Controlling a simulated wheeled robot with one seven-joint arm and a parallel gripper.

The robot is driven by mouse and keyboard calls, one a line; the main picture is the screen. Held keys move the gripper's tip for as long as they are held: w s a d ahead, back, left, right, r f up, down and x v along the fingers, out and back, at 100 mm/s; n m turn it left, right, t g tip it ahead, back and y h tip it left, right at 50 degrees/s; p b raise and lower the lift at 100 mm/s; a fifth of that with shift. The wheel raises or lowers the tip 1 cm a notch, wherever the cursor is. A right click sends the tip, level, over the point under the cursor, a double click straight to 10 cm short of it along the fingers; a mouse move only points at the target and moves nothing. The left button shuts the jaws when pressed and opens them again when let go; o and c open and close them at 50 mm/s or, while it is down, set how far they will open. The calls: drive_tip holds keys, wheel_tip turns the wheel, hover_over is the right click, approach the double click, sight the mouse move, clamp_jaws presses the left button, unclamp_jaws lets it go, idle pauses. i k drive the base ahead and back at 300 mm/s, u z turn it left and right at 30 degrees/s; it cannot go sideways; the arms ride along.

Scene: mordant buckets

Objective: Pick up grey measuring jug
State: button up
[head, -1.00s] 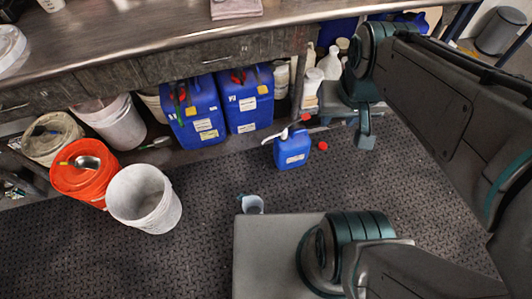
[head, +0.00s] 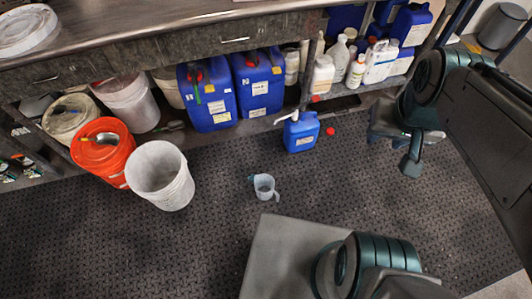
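The grey measuring jug (head: 264,187) stands on the dark ribbed floor mat near the middle of the head view. It is small and pale grey, with its handle toward the lower right and a dark teal part at its upper left rim. My gripper (head: 410,168) hangs at the right, well apart from the jug. Its fingers are small and seen edge-on, so I cannot tell whether they are open or shut. Nothing shows held in it.
A white bucket (head: 160,176) and an orange bucket (head: 103,160) stand left of the jug. A small blue jerrycan (head: 301,132) with a white spout stands behind it. Large blue canisters (head: 207,96) and bottles line the shelf under the metal bench (head: 120,22). Floor around the jug is clear.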

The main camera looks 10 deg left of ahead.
sight(264, 184)
drive_tip(key=k, duration=0.1)
drive_tip(key=u, duration=2.95)
drive_tip(key=i, duration=1.85)
drive_tip(key=z, duration=3.65)
